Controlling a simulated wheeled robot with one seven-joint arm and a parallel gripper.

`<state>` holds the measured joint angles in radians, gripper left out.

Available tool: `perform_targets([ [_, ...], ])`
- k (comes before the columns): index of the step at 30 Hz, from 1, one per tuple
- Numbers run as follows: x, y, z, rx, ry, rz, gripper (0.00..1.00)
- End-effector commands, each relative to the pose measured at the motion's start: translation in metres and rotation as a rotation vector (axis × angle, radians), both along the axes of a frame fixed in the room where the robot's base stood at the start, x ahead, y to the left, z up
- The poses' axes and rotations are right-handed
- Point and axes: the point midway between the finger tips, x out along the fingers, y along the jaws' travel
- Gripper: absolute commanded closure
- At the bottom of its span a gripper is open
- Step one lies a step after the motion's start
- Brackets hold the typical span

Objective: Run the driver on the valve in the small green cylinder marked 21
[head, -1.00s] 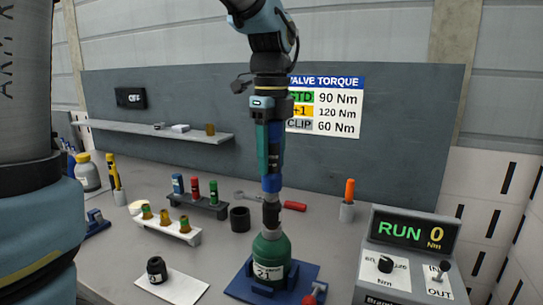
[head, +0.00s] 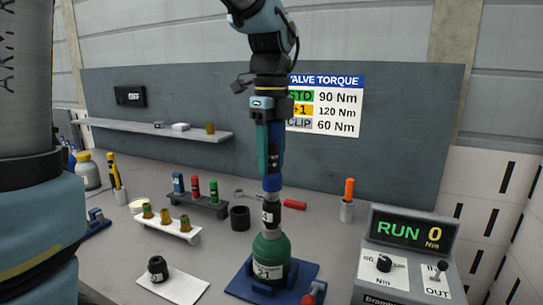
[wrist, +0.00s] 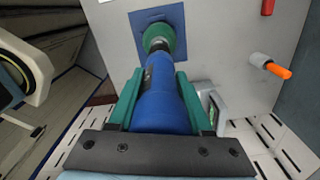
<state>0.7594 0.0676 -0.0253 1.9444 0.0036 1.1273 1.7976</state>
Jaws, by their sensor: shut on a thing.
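My gripper (head: 269,145) is shut on the blue driver (head: 271,184), which hangs upright with its dark socket (head: 269,214) down on top of the small green cylinder (head: 268,250) marked 21. The valve itself is hidden under the socket. The cylinder stands upright in a blue holder (head: 239,287) with a red-handled clamp (head: 311,297) at its front right. In the wrist view, the teal fingers of my gripper (wrist: 159,88) lie on both sides of the driver (wrist: 160,108), and the green cylinder (wrist: 165,33) is at its far end.
The controller (head: 410,260) at right reads RUN 0 Nm. A sign (head: 325,105) lists STD 90, +1 120 and CLIP 60 Nm. White and dark racks (head: 190,234) hold sockets and coloured pieces. A black cap (head: 157,268) sits on a white sheet. An orange-handled tool (head: 348,197) stands behind.

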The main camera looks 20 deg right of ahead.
Motion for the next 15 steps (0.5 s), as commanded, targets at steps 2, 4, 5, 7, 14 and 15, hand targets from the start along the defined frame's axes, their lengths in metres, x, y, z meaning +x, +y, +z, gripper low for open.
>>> perform_targets([
  [2, 0.000, 0.001, 0.000, 0.003, 0.002, 0.000, 1.00],
  [4, 0.000, 0.001, 0.000, 0.003, 0.002, 0.001, 1.00],
  [5, 0.000, 0.001, 0.000, 0.003, 0.002, 0.001, 1.00],
  [7, 0.000, 0.001, 0.000, 0.003, 0.002, 0.001, 1.00],
  [14, 0.000, 0.001, 0.011, 0.002, 0.001, 0.001, 1.00],
  [15, 0.000, 0.001, 0.014, 0.002, 0.001, 0.001, 1.00],
])
